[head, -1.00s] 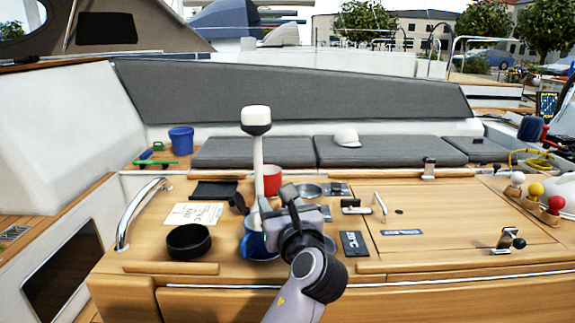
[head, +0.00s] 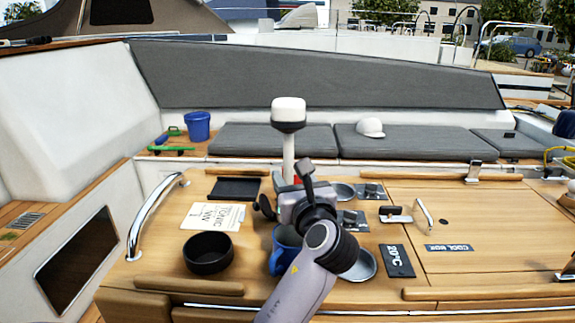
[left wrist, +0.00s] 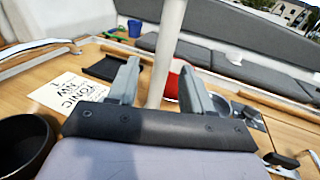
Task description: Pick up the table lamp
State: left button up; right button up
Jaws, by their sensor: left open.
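The table lamp (head: 289,116) stands upright on the wooden cockpit table, with a white cap, a dark band and a slim white post. My left gripper (head: 286,188) is open in front of the post and hides its lower part and foot in the head view. In the left wrist view the post (left wrist: 166,50) rises between the two open fingers (left wrist: 159,78). I cannot tell whether either finger touches it. My right gripper is in neither view.
A blue mug (head: 283,246) is partly hidden under my left arm. A black bowl (head: 208,253), a paper card (head: 212,216) and a dark tray (head: 235,188) lie left. A red container (left wrist: 173,80) stands close behind the post. Metal dishes and a black plate (head: 397,261) lie right.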

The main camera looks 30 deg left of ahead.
aim_at(290, 171)
pick_arm(q)
jog(key=x, duration=0.5)
jog(key=shift+w+a+r, duration=0.1)
jog(key=shift+w+a, duration=0.05)
jog(key=shift+w, duration=0.15)
jog(key=shift+c, duration=0.3)
grip_shut()
jog(key=shift+r, duration=0.1)
jog(key=shift+p, duration=0.3)
